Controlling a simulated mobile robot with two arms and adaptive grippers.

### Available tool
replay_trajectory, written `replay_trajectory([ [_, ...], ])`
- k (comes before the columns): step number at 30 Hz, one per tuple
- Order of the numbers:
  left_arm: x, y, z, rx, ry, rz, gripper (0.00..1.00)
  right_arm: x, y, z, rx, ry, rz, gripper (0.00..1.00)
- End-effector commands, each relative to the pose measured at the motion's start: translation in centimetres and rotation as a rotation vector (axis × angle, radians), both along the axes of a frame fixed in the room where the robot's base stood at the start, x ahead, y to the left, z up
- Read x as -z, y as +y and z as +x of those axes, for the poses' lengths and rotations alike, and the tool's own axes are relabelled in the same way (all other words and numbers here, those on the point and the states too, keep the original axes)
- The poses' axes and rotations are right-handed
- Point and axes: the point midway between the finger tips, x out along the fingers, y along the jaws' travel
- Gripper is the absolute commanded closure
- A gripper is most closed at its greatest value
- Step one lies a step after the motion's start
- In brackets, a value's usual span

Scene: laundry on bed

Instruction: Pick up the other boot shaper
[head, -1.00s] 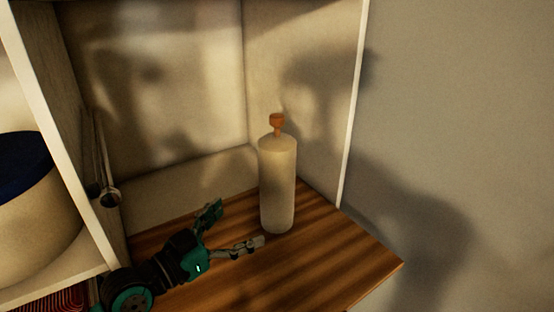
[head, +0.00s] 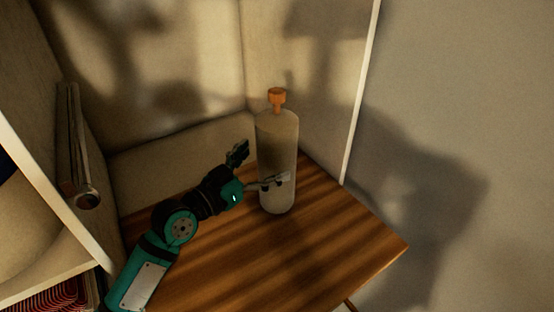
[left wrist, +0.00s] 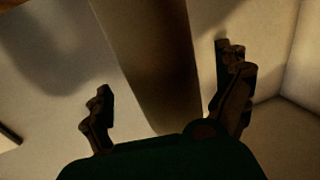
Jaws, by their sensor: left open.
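The boot shaper (head: 277,140) is a cream cylinder with an orange knob on top. It stands upright on the striped wooden top, near the back corner. My left gripper (head: 263,165) is open at the cylinder's lower left side, with one finger in front of it and the other at its left. In the left wrist view a dark upright shape, apparently the boot shaper (left wrist: 150,55), shows between the spread fingers of the left gripper (left wrist: 165,85). Whether a finger touches it I cannot tell. My right gripper is not in view.
The wooden top (head: 310,255) is clear in front of the boot shaper. Pale panels close it in behind. At the left stands a shelf unit (head: 62,225) with a long metallic item (head: 72,140) beside its wall and red striped items (head: 55,297) below.

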Motion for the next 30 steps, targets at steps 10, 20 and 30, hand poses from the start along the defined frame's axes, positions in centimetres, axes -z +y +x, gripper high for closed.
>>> replay_trajectory([
  [10, -0.2, -3.2, 3.2, 0.001, 0.0, -0.001, 0.0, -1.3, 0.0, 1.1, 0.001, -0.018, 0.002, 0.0],
  [20, 0.0, -3.3, 3.4, 0.001, -0.001, 0.001, 0.08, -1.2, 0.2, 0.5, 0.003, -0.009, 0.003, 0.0],
  [30, 0.0, -3.3, 3.4, 0.001, -0.001, 0.001, 0.52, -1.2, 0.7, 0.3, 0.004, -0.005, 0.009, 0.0],
])
